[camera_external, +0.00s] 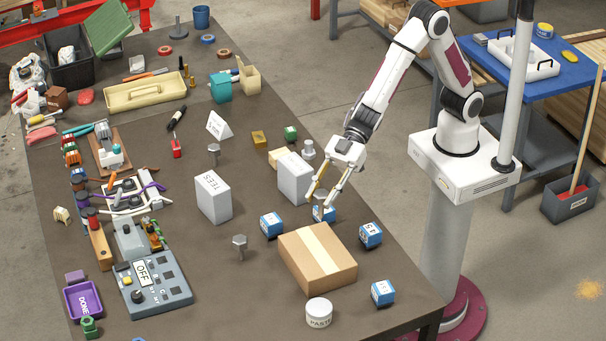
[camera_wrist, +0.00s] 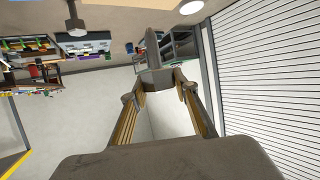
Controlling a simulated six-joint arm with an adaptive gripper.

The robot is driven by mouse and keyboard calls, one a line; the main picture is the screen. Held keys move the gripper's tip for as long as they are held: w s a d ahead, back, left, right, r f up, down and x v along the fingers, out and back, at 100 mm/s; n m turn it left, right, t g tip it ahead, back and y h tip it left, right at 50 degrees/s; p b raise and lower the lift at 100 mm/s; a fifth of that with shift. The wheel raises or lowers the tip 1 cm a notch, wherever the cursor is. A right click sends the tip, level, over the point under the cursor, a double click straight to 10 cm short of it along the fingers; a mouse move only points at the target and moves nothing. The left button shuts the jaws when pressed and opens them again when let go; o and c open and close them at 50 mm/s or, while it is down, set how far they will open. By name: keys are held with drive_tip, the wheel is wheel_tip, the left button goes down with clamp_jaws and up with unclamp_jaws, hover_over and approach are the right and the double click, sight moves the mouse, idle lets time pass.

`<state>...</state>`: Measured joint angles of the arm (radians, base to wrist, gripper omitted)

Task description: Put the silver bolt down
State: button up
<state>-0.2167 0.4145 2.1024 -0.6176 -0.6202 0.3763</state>
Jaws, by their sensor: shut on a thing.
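My gripper (camera_external: 320,200) is over the right part of the table, its fingers slanting down-left in the external view. In the wrist view my gripper (camera_wrist: 160,88) is shut on the silver bolt (camera_wrist: 153,50), which looks dull grey there. Its wide head is between the fingertips and its shank points up in that picture. In the external view the bolt is small and hard to make out at the fingertips, in front of a blue cube (camera_external: 325,215). Other metal bolts stand on the table: one left of centre (camera_external: 214,154), one near the front (camera_external: 240,246), a paler one behind (camera_external: 308,149).
A white box (camera_external: 294,178) stands left of my gripper, and another box (camera_external: 213,197) farther left. A cardboard box (camera_external: 318,262), several blue cubes (camera_external: 371,236) and a paste tin (camera_external: 319,312) are nearer the front. Bare table (camera_external: 215,252) shows between the control box and cardboard box.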

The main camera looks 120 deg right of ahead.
sight(321, 215)
drive_tip(key=shift+f, duration=2.8)
drive_tip(key=shift+f, duration=1.85)
drive_tip(key=shift+f, duration=0.15)
drive_tip(key=o, duration=1.1)
drive_tip(key=shift+o, duration=0.2)
drive_tip(key=shift+r, duration=0.2)
drive_tip(key=v, duration=1.2)
drive_tip(key=shift+f, duration=0.1)
